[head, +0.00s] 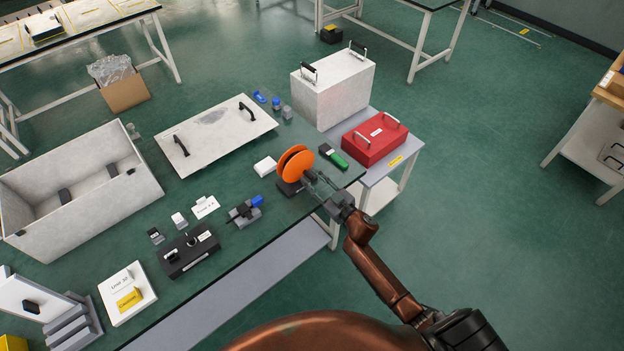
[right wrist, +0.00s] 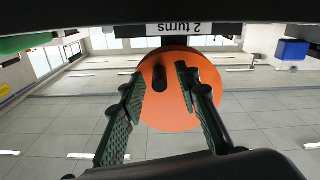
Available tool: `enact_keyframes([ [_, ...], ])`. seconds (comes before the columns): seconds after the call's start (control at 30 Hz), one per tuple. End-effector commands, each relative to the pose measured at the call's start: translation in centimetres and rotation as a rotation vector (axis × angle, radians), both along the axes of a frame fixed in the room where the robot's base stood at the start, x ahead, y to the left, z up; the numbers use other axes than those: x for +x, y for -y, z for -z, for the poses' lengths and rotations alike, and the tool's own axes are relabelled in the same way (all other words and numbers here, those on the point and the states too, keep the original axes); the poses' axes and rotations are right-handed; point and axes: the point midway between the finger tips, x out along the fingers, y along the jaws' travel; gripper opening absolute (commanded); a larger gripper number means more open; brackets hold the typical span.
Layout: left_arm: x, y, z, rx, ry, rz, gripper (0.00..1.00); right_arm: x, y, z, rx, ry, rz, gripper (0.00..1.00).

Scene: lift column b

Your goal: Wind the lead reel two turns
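The orange lead reel (head: 294,164) stands on a dark base near the right end of the table. In the right wrist view the reel's orange disc (right wrist: 172,112) fills the middle, with a dark crank knob (right wrist: 160,79) sticking out from it. A "2 turns" label (right wrist: 180,29) shows upside down beside the reel. My right gripper (head: 313,180) is at the reel's right side. In the wrist view its two fingers (right wrist: 161,77) are spread, with the knob between them and gaps on both sides. My left gripper is not in view.
A green-and-black device (head: 334,157) and a white block (head: 265,166) lie close to the reel. A grey-and-blue clamp-like item (head: 245,211) is to its left. A red case (head: 375,138) and a large white box (head: 333,88) stand beyond the table's right end.

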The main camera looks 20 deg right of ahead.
Motion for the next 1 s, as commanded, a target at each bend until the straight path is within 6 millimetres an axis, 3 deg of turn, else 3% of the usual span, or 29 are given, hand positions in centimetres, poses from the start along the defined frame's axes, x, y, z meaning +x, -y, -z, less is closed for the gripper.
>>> enact_keyframes([
  [0.17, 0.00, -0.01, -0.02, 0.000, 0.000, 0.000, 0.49, -0.01, 0.03, 0.01, 0.000, 0.000, 0.000, 0.29],
  [0.6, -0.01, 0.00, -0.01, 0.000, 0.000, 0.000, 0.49, -0.03, 0.04, 0.01, 0.001, -0.001, 0.001, 0.00],
  [1.0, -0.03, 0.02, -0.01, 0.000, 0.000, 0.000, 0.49, -0.04, 0.06, 0.02, 0.001, -0.001, 0.001, 0.00],
])
